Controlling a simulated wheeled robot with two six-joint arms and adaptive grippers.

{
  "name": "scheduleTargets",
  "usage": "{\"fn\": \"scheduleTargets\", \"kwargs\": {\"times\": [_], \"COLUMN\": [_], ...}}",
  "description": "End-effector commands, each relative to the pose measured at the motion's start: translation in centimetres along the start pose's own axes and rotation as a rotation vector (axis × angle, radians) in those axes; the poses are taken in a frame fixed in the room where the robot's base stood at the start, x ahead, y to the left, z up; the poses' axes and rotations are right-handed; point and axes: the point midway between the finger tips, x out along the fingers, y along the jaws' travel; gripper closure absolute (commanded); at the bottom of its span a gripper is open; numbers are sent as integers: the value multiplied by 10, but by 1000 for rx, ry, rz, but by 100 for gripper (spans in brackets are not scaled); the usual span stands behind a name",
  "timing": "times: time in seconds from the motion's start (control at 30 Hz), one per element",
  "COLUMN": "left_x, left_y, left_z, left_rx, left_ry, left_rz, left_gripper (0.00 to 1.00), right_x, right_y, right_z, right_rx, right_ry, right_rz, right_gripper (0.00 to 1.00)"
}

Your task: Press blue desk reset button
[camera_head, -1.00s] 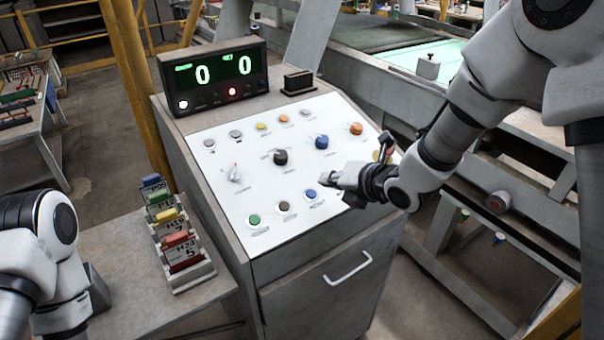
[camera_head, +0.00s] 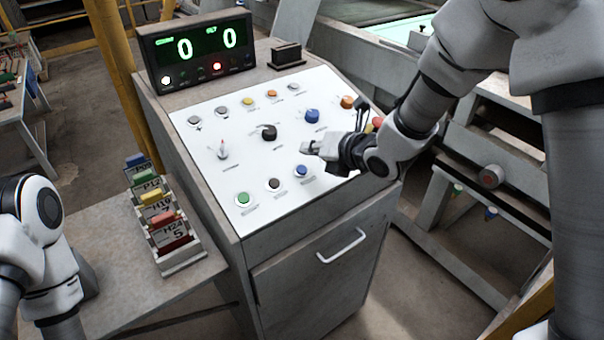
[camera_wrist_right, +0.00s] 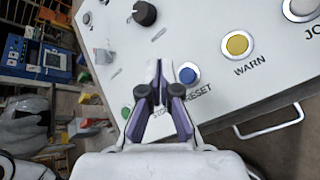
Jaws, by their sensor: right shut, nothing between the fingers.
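The blue button (camera_head: 302,170) sits in the front row of the white sloped panel, right of a dark button and a green one. In the right wrist view the blue button (camera_wrist_right: 189,74) is labelled RESET and lies just right of the fingers. My right gripper (camera_head: 308,147) is shut and empty, over the panel and slightly behind the button in the head view. The fingers also show in the wrist view (camera_wrist_right: 159,72). I see no contact with the button. My left arm shows at the left edge; its gripper is not in view.
A black display (camera_head: 202,52) with green zeros stands at the back of the console. A black knob (camera_head: 268,132), a blue knob (camera_head: 312,116) and other controls are nearby. The yellow WARN button (camera_wrist_right: 237,43) is right of RESET. A tag rack (camera_head: 182,262) stands left.

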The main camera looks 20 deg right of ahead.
Motion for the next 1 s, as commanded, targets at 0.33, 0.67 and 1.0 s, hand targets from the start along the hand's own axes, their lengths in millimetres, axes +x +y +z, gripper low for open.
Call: {"fn": "scheduleTargets", "kwargs": {"times": [0.33,0.67,1.0], "left_x": [33,32,32], "left_y": [0,0,0], "left_z": [0,0,0], "left_rx": [0,0,0], "left_ry": [0,0,0], "left_rz": [0,0,0], "left_gripper": [69,69,69], "right_x": [27,27,27], "right_y": [-20,-20,-20], "right_z": [-20,-20,-20], "right_rx": [-1,0,0], "right_ry": [-1,0,0], "right_rz": [1,0,0], "right_gripper": [100,100,100]}}
